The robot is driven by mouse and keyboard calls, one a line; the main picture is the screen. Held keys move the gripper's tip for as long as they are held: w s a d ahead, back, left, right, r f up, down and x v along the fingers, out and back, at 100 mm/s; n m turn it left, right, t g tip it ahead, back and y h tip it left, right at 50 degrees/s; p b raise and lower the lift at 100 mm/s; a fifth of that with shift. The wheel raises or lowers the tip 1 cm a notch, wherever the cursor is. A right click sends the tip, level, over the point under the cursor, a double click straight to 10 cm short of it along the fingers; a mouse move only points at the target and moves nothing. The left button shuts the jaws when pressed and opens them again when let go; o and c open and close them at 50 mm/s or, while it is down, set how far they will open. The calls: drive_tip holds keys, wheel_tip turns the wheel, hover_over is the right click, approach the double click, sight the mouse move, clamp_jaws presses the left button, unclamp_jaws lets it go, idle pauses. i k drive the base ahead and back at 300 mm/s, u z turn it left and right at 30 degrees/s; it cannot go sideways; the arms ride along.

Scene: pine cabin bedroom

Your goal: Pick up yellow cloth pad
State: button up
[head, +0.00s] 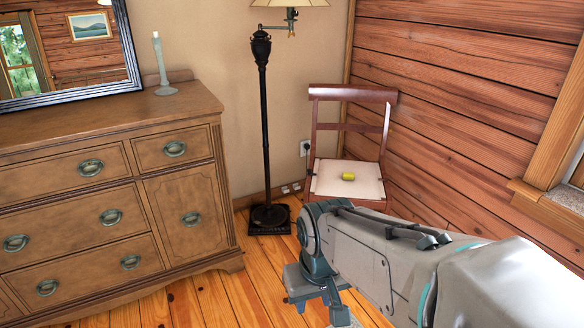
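The yellow cloth pad (348,176) is a small yellow, roll-like piece lying on the pale seat of a wooden chair (347,204) in the corner. My arm reaches in from the lower right of the head view, in front of the chair. My gripper (318,296) hangs below the wrist, lower in the picture than the chair seat and apart from the pad. The arm covers the chair's lower part. The fingers are small and partly hidden, so I cannot tell whether they are open.
A wooden dresser (100,185) stands at the left, with a candlestick (163,75) and a framed mirror (70,45) on top. A black floor lamp (263,110) stands between dresser and chair. A plank wall is on the right. Some floor (205,300) in front is clear.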

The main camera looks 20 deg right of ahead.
sight(346, 176)
drive_tip(key=u, duration=0.15)
drive_tip(key=i, duration=2.3)
drive_tip(key=z, duration=1.55)
drive_tip(key=i, duration=0.65)
drive_tip(key=z, duration=0.5)
